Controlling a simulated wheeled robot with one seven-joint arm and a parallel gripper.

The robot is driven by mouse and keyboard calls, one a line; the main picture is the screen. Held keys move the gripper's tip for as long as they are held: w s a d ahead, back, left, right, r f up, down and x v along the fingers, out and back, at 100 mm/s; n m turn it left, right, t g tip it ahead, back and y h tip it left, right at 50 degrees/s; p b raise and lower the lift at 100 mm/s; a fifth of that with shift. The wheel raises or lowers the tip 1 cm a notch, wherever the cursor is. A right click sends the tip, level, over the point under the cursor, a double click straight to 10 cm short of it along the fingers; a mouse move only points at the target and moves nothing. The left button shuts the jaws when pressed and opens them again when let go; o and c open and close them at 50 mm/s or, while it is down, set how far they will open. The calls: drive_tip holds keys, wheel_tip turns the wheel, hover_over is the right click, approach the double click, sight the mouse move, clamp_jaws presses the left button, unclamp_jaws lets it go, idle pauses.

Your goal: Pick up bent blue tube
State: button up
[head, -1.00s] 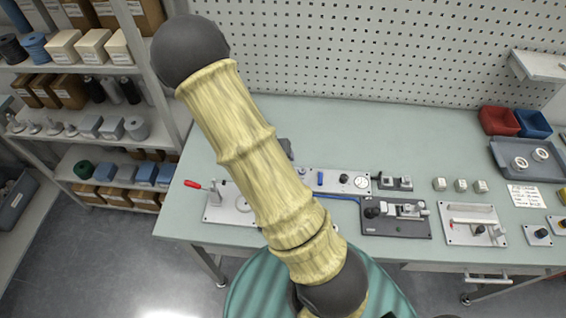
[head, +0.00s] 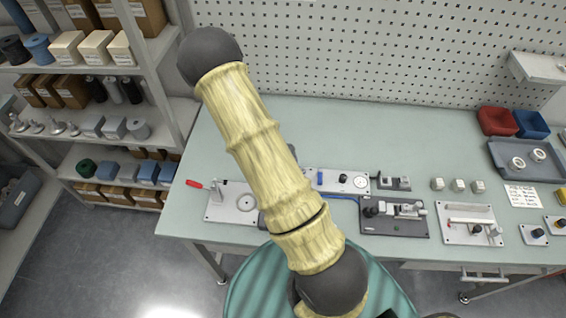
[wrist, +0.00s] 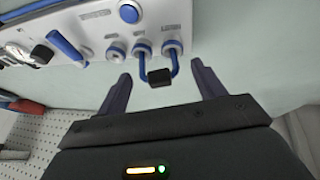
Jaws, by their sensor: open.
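In the wrist view, the bent blue tube (wrist: 142,67) makes a U shape from two ports at the edge of a white panel (wrist: 97,28). A black block (wrist: 159,78) sits at the bottom of the U. My gripper (wrist: 161,71) is open, with one dark finger on each side of the tube and the black block. Space shows between both fingers and the tube. In the head view my arm hides my gripper, and I cannot make out the tube clearly.
The white panel carries a gauge (wrist: 18,51), a blue lever (wrist: 66,46) and a blue knob (wrist: 129,12). In the head view, a dark fixture plate (head: 395,222) lies right of the panel on the green bench (head: 400,127). A red-handled tool (head: 194,184) is at left.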

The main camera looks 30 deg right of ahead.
drive_tip(key=c, duration=1.1)
drive_tip(key=shift+o, duration=0.2)
drive_tip(key=shift+r, duration=0.1)
wheel_tip(320, 180, up, 10)
drive_tip(key=shift+f+b, duration=0.1)
drive_tip(key=shift+b, duration=0.5)
